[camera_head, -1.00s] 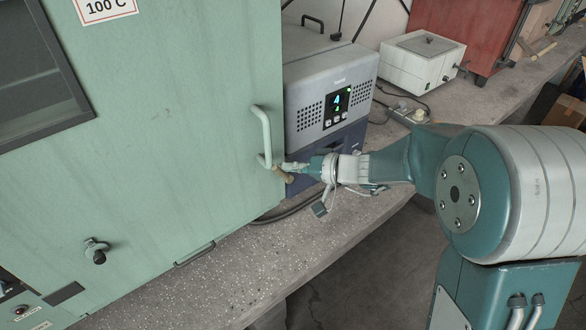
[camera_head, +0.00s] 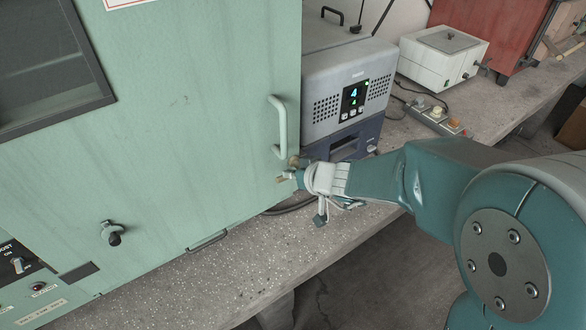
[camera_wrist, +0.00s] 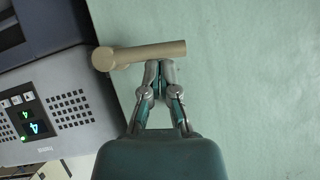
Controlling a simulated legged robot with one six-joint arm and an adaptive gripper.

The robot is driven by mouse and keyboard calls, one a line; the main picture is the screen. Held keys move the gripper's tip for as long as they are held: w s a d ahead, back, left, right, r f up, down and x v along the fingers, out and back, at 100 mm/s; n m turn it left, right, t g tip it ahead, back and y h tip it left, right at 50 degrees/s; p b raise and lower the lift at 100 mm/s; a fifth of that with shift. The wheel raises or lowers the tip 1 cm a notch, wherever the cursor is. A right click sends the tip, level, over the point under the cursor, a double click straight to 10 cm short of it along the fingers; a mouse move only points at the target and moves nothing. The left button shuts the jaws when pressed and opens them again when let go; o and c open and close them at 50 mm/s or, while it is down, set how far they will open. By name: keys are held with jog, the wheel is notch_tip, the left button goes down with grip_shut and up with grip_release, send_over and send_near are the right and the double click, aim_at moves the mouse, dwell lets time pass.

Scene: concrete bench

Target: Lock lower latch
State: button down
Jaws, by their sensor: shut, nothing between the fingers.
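The lower latch is a tan, rod-like lever (camera_wrist: 150,53) with a rounded end, beside the green cabinet door's edge. In the wrist view it lies almost level across the picture. My gripper (camera_wrist: 161,68) has its fingertips together and empty, right at the lever's middle. I cannot tell whether they touch it. In the head view my gripper (camera_head: 291,175) is at the door's right edge, below the curved door handle (camera_head: 279,127). The latch (camera_head: 295,160) shows only in part there, being small and partly covered by my gripper. The green door (camera_head: 190,130) looks closed.
A grey-blue device with a lit display (camera_head: 352,98) stands close to the right of the cabinet. A white box (camera_head: 443,55) and a power strip (camera_head: 440,116) lie farther right on the concrete bench (camera_head: 235,285). A black knob (camera_head: 112,234) sticks out of the cabinet front.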

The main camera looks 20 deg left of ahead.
jog(key=shift+s+a+f, duration=0.15)
jog(key=shift+s+f, duration=0.05)
jog(key=shift+f, duration=0.2)
dwell(0.4)
jog(key=a+r+v, duration=0.2)
jog(key=v, duration=1)
jog(key=shift+s+d+r, duration=0.25)
jog(key=shift+d+r, duration=0.05)
jog(key=shift+r, duration=0.15)
jog(key=shift+a, duration=0.15)
jog(key=s+d+m+h, duration=0.4)
jog(key=s+d, duration=0.3)
jog(key=d, duration=0.5)
jog(key=s+d+r+m+h, duration=0.1)
jog(key=s+d+m+h, duration=0.3)
jog(key=s+d, duration=0.3)
jog(key=d+h, duration=0.1)
jog(key=d, duration=0.3)
jog(key=shift+d+m+h, duration=0.3)
jog(key=shift+d, duration=0.1)
